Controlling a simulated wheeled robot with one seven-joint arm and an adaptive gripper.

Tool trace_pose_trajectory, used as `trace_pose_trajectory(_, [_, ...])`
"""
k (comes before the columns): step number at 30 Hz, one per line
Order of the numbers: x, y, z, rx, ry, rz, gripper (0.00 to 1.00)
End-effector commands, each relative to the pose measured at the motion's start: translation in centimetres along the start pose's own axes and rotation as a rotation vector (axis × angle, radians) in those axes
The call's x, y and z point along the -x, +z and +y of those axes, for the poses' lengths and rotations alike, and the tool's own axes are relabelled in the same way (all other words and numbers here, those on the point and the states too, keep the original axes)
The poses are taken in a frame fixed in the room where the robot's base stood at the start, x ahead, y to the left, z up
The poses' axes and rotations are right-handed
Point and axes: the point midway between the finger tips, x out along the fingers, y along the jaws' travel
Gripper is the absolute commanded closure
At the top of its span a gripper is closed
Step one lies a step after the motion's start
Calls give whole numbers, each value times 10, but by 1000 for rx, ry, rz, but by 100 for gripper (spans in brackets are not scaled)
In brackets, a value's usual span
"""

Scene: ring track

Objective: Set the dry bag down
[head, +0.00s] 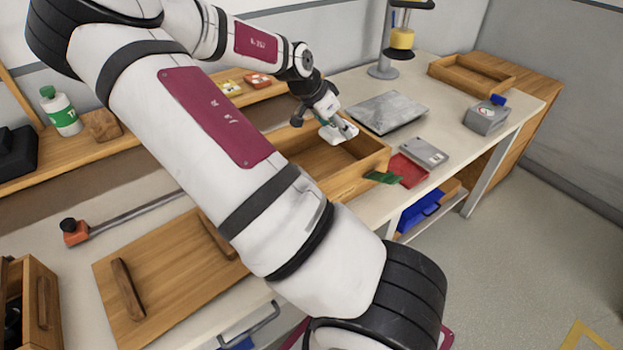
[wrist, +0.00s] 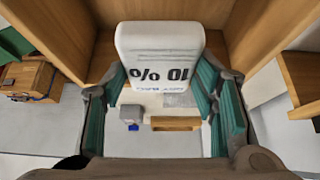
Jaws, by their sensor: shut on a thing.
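The dry bag is a small white packet with dark "10 %" print, seen in the wrist view (wrist: 160,50) and as a white patch in the head view (head: 338,132). My gripper (head: 333,124) is shut on it, with the teal finger pads on its two sides in the wrist view (wrist: 160,82). In the head view the bag shows at the far end of an open wooden box (head: 345,182) on the bench. Wooden walls flank it in the wrist view. I cannot tell whether the bag touches the box. My arm hides part of the box.
A grey flat slab (head: 388,112) lies right of the box. A red tray (head: 408,170), a grey flat case (head: 425,152) and a green piece (head: 383,178) are near its right corner. A grey box (head: 487,117) and wooden tray (head: 470,75) stand farther right. Bare bench shows between them.

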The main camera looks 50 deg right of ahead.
Motion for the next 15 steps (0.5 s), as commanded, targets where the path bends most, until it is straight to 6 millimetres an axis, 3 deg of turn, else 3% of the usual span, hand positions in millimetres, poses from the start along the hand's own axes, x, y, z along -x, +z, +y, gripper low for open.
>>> trace_pose_trajectory(15, [-58, 37, 0, 0, -1, 1, 74])
